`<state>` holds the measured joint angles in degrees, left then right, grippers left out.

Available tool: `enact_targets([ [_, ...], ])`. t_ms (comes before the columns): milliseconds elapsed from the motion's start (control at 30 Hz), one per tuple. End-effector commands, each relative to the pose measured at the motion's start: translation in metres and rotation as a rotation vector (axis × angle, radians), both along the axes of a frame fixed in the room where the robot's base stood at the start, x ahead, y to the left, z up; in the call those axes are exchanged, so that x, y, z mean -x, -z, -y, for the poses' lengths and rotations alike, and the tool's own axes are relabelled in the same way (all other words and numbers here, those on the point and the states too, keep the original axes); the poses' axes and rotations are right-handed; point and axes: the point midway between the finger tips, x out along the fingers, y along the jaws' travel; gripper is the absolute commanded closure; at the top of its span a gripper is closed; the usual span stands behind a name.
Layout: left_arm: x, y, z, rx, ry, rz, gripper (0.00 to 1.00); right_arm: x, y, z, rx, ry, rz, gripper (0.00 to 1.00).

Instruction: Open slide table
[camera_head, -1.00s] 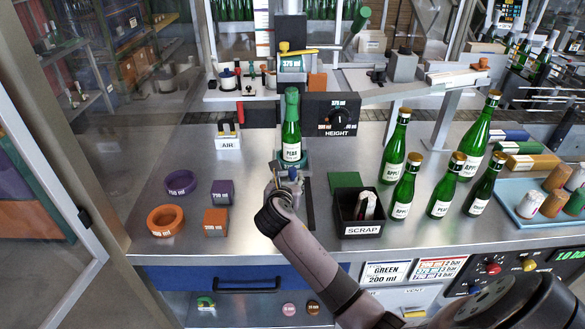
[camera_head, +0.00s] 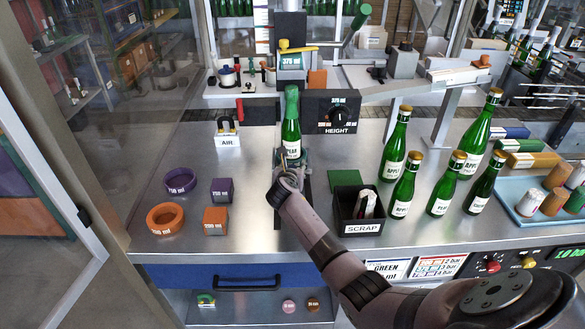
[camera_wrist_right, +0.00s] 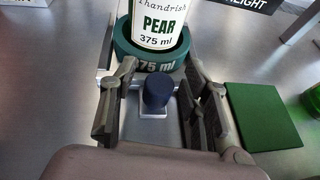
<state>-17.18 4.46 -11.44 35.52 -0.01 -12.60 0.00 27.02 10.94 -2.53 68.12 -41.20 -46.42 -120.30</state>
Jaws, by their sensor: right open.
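A green bottle labelled PEAR (camera_head: 291,135) stands upright in a dark green 375 ml ring holder (camera_wrist_right: 150,52) on the slide table (camera_wrist_right: 153,130). A dark blue knob (camera_wrist_right: 157,90) on a small white base sits at the near side of the holder. My right gripper (camera_head: 287,172) is at the near side of the bottle. In the right wrist view its open fingers stand on either side of the knob, with gaps visible. In the head view my gripper hides the knob and much of the slide table. My left gripper is out of view.
A black SCRAP bin (camera_head: 349,212) and a green pad (camera_head: 346,177) stand right of the slide. Several APPLE bottles (camera_head: 405,186) are farther right. Purple (camera_head: 181,181) and orange (camera_head: 165,218) rings lie left. The HEIGHT dial unit (camera_head: 337,112) is behind.

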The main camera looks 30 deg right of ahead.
Motion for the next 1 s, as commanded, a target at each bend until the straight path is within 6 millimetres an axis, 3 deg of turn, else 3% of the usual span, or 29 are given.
enact_targets([
  [100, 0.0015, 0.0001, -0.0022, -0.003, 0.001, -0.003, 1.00, 0.0002, 0.0001, 0.0001, 0.000, 0.000, 0.000, 0.58],
  [733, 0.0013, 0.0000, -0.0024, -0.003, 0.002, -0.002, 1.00, 0.0004, 0.0002, -0.0003, -0.001, 0.000, -0.001, 1.00],
  [1000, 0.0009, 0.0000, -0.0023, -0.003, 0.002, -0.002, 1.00, 0.0004, 0.0002, -0.0005, -0.001, 0.000, -0.001, 1.00],
])
